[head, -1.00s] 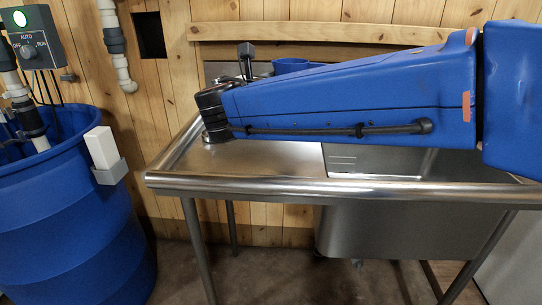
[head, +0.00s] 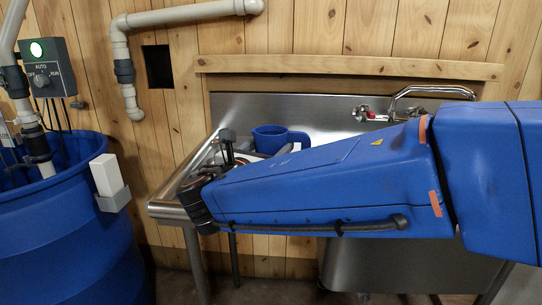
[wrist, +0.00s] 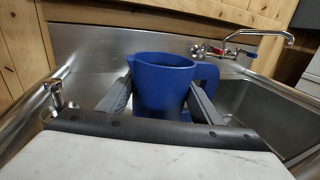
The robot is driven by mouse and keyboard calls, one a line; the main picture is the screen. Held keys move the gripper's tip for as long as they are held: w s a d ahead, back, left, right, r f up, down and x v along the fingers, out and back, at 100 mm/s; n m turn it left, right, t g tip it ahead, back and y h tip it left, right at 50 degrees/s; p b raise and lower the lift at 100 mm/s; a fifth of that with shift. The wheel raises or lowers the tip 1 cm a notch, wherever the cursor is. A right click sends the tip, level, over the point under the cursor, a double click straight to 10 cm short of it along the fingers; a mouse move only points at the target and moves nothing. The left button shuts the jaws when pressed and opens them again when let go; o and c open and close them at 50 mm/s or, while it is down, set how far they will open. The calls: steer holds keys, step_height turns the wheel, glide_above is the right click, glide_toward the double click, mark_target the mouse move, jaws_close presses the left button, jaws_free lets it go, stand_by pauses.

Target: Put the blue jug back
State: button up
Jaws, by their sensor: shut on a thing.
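The blue jug (head: 270,138) is upright in front of the steel backsplash, over the left part of the sink unit. Its handle points right in both views. In the wrist view the jug (wrist: 160,92) is between the two grey fingers of my gripper (wrist: 161,88), which is shut on its sides. The jug's base is mostly hidden by my gripper's front edge, so I cannot tell if it touches the steel drainboard. In the head view my blue arm covers the jug's lower part and much of the sink.
The sink basin (wrist: 255,108) lies right of the jug, with a faucet (head: 425,97) behind it. The unit's raised steel rim (head: 172,210) runs along the left. A large blue barrel (head: 60,235) with pipes stands at the left, with a white box (head: 107,174) on its side.

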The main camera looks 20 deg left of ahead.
steer(key=shift+f, duration=1.2)
steer(key=o, duration=1.7)
steer(key=shift+f, duration=0.1)
steer(key=s, duration=0.8)
steer(key=s+a, duration=0.1)
steer(key=s, duration=0.3)
